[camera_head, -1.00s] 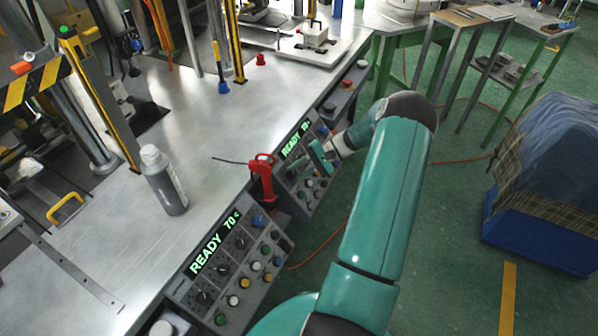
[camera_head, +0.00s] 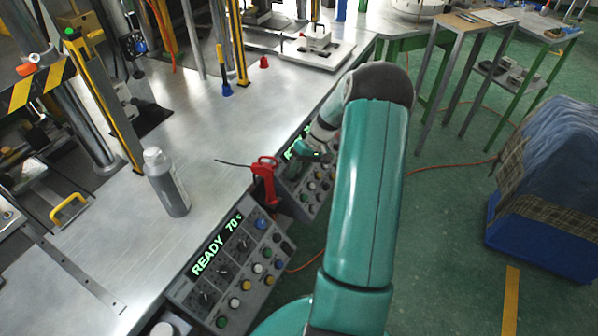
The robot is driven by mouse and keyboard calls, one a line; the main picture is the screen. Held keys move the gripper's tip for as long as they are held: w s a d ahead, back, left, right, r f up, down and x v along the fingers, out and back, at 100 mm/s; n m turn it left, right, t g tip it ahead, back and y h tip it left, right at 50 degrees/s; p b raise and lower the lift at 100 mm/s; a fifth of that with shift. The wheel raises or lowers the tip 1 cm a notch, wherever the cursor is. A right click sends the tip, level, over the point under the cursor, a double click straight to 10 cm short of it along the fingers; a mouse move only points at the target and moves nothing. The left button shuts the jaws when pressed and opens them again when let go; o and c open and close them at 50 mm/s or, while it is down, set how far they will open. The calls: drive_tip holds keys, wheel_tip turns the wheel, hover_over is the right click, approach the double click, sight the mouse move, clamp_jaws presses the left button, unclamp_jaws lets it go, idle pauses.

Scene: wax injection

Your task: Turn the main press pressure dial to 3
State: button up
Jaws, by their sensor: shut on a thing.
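My gripper (camera_head: 298,160) is at the farther control panel (camera_head: 307,199), just below its green display (camera_head: 293,149). It is shut on what seems to be a black dial at the panel's upper left. The fingertips and the dial are small and mostly hidden, so I cannot read the dial's setting. My arm covers the right part of this panel. The nearer control panel (camera_head: 218,307) has a display (camera_head: 217,246) reading "READY 70 s", with several black dials and coloured buttons below it.
A red-handled tool (camera_head: 264,172) stands at the bench edge between the panels, close to my gripper. A grey bottle (camera_head: 167,183) stands on the metal bench (camera_head: 120,230). A blue bin with a cloth cover (camera_head: 548,240) stands on the floor at right.

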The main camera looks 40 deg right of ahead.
drive_tip(key=shift+a+r+n+h, duration=0.15)
drive_tip(key=shift+n+h, duration=0.95)
drive_tip(key=shift+n, duration=0.1)
drive_tip(key=o, duration=1)
drive_tip(key=shift+c, duration=0.2)
drive_tip(key=v, duration=1.3)
drive_tip(key=shift+r, duration=0.4)
drive_tip(key=shift+w, duration=0.1)
